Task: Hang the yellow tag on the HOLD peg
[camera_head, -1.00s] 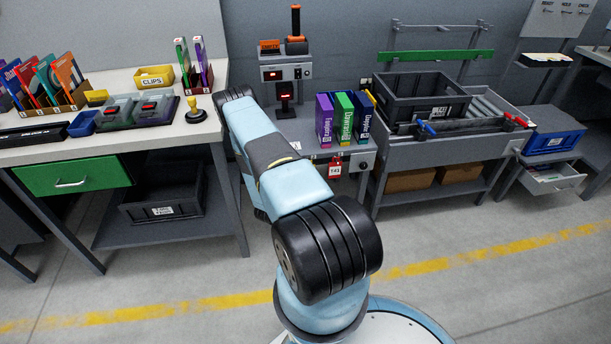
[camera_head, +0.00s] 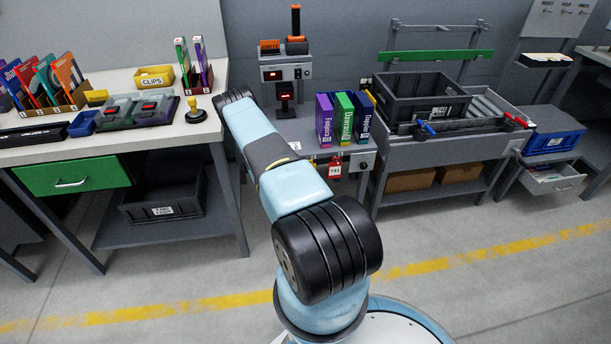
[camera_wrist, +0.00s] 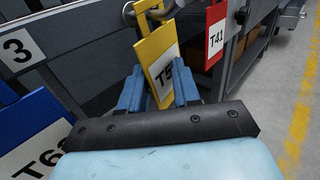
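The yellow tag (camera_wrist: 160,60) hangs from a metal ring or hook at the top of the wrist view. Its lettering starts with T5, and the rest is hidden behind a finger. My gripper (camera_wrist: 160,92) has its two blue fingers either side of the tag's lower part, with a gap between them; it looks open around the tag. In the head view my arm hides the gripper and the yellow tag. A board (camera_head: 560,18) at the far upper right carries small lettering that seems to include HOLD; its pegs are too small to make out clearly.
A red tag T41 (camera_wrist: 216,35) hangs right of the yellow one, and it also shows in the head view (camera_head: 335,168). A blue tag (camera_wrist: 35,135) is at lower left. Binders (camera_head: 343,118) stand on the bench above. The floor with the yellow line is clear.

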